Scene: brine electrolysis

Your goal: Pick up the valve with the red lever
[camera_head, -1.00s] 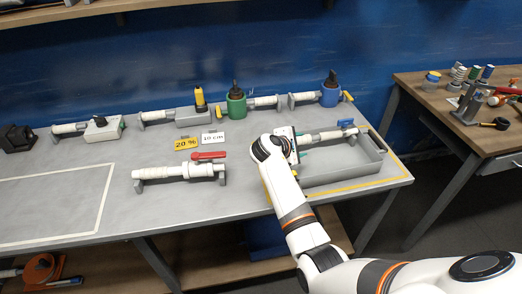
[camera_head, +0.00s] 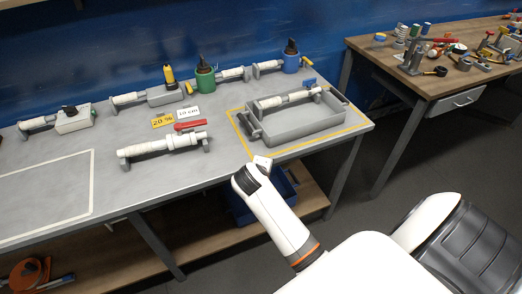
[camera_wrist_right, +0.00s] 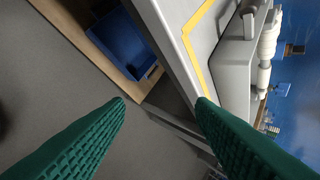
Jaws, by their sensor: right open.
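The valve with the red lever (camera_head: 189,125) lies on the grey table as part of a white pipe piece (camera_head: 160,146) resting on small grey supports, left of the grey tray. My right arm shows in the head view at lower middle, in front of the table edge, and its fingers are not visible there. In the right wrist view my right gripper (camera_wrist_right: 160,103) is open and empty, its two green fingers apart over the floor and table edge. The valve is not visible in the right wrist view. My left gripper is not in view.
A grey tray (camera_head: 300,132) inside a yellow outline holds a white valve with a blue lever (camera_head: 309,83). A blue bin (camera_head: 262,200) sits on the lower shelf.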

